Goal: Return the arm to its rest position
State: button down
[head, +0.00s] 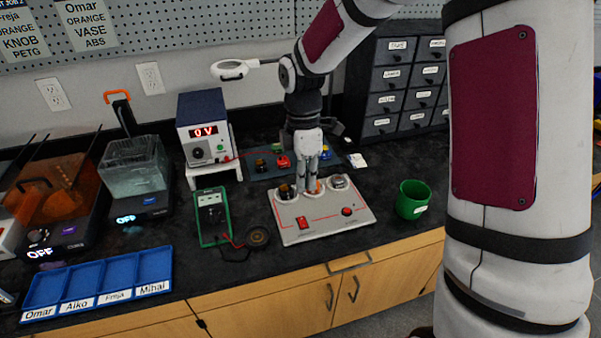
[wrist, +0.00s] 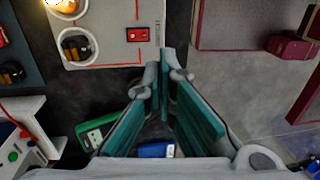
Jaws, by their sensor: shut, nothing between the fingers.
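My gripper (head: 308,190) hangs pointing down in front of the white board with red lines (head: 325,222) on the black bench. In the wrist view its teal fingers (wrist: 164,62) meet at the tips with nothing between them. The same view shows the board (wrist: 105,45) up and to the left of the fingertips. My arm rises from the gripper to the top of the head view, bent and reaching out over the bench. In the head view the gripper hides part of the board's back row.
A green cup (head: 411,200) stands right of the board, and a green multimeter (head: 212,215) lies left. A power supply (head: 203,130) reads 0 V. A blue tray (head: 100,284) lies front left.

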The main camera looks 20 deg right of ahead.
jog(key=s+d+r+m+t, duration=0.1)
jog(key=s+r+m+t, duration=0.2)
jog(key=s+r+m, duration=0.5)
jog(key=s+d+r+m+t, duration=0.1)
jog(key=s+r+m+t, duration=0.1)
jog(key=s+r+m, duration=0.7)
jog(key=s+m, duration=0.1)
jog(key=s, duration=0.6)
jog(key=shift+d+r+t, duration=0.25)
jog(key=shift+d+t, duration=0.05)
jog(key=shift+t, duration=0.1)
